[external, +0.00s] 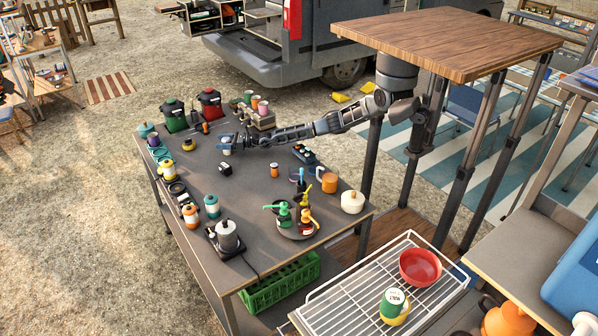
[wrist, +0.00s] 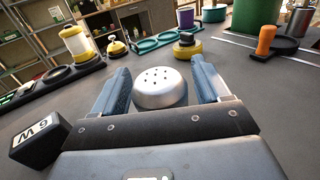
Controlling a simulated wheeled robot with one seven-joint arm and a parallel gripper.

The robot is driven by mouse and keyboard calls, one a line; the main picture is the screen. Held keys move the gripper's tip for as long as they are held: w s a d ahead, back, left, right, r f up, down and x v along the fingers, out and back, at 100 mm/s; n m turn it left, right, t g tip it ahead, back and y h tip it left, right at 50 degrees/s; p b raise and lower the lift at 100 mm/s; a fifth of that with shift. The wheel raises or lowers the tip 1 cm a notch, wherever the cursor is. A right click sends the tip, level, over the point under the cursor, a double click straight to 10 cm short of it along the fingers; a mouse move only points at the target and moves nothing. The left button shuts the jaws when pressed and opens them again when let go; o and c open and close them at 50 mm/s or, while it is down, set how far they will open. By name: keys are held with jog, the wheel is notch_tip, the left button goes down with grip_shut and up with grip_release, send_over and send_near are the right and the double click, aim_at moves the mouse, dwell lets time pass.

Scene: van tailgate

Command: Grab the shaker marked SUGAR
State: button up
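A shaker with a domed, pierced silver top (wrist: 160,88) stands between the two blue-grey fingers of my gripper (wrist: 161,78) in the wrist view. The fingers are spread, one on each side of it, and I see no clear grip. Its body is mostly hidden below the top, and no SUGAR marking can be read. In the external view my gripper (external: 226,143) is low over the far part of the grey table (external: 262,215), at the shaker's place.
A black block with a white label (wrist: 38,140) lies left of my gripper. A yellow-banded jar (wrist: 78,44), a yellow-based item (wrist: 186,46) and an orange bottle (wrist: 265,40) stand beyond. A green and a red canister (external: 210,104) stand at the table's far end. Bare tabletop surrounds the shaker.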

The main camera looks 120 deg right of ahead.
jog(key=c, duration=1)
jog(key=shift+r, duration=0.1)
